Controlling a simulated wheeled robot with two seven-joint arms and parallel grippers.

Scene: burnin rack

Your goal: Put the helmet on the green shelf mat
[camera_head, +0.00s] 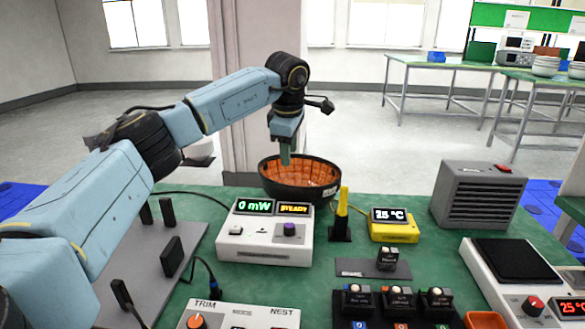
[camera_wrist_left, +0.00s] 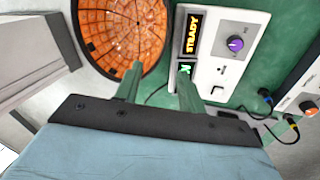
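The helmet (camera_head: 300,188) lies upside down at the far edge of the green bench, a black shell with an orange padded inside. It also shows at the top of the left wrist view (camera_wrist_left: 118,35). My left gripper (camera_head: 285,154) points down at the helmet's rim from above. In the left wrist view its two green fingers (camera_wrist_left: 158,92) stand apart with a gap between them, one finger overlapping the helmet's rim. I cannot tell whether they touch it. No green shelf mat can be clearly made out. My right gripper is not in view.
A white power meter (camera_head: 265,232) stands just in front of the helmet. A yellow thermometer (camera_head: 393,229), a black stand with a yellow tool (camera_head: 341,215) and a grey heater box (camera_head: 478,195) are to the right. A grey plate with black posts (camera_head: 165,270) lies left.

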